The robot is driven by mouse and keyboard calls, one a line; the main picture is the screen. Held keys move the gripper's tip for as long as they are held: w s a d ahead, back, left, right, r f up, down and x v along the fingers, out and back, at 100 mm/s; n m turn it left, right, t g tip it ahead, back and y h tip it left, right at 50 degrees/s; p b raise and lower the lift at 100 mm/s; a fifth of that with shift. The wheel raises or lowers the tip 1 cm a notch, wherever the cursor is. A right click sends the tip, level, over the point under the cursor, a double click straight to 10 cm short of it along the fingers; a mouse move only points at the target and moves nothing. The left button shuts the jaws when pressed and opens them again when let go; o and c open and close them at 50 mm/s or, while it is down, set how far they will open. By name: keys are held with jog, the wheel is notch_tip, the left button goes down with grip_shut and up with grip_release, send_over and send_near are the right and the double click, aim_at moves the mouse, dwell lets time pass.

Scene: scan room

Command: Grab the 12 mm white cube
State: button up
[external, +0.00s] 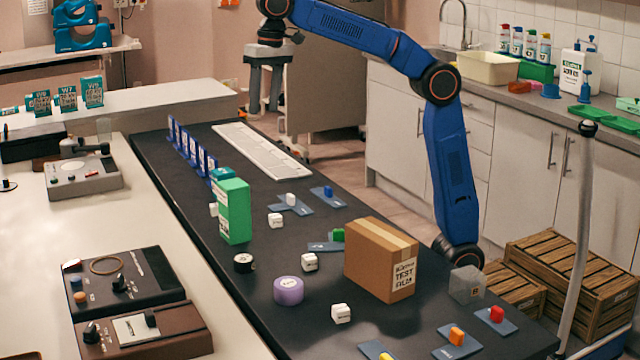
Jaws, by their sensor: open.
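Several small white cubes sit on the black tabletop (185,165). One white cube (275,220) is right of the green box, another white cube (309,262) is left of the cardboard box, and a third white cube (341,313) is nearer the front. A smaller white piece (291,199) rests on a blue plate. Another white piece (213,209) is partly hidden behind the green box. Their size markings are too small to read, so I cannot tell which is 12 mm. My gripper (264,112) is open and empty, pointing down, high above the table's far end.
A green box (233,211) and a cardboard box (381,260) stand tall among the cubes. A purple roll (288,291), a black roll (243,263) and a clear block (466,284) are nearby. Blue plates with coloured pieces lie on the right. A white strip (262,150) lies at the far end.

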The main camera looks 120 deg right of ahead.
jog(key=w+d+f+m+g, duration=0.1)
jog(key=w+d+f+m, duration=0.4)
jog(key=w+d, duration=0.4)
send_over(215, 204)
jog(key=f, duration=1.7)
jog(key=shift+s+f, duration=0.2)
jog(key=shift+f, duration=0.2)
jog(key=shift+w+a+f, duration=0.1)
jog(key=shift+f, duration=1.45)
jog(key=shift+w+f, duration=0.1)
jog(key=shift+f, duration=1.4)
jog(key=c, duration=1.1)
jog(key=shift+c, duration=0.2)
jog(key=shift+r, duration=0.1)
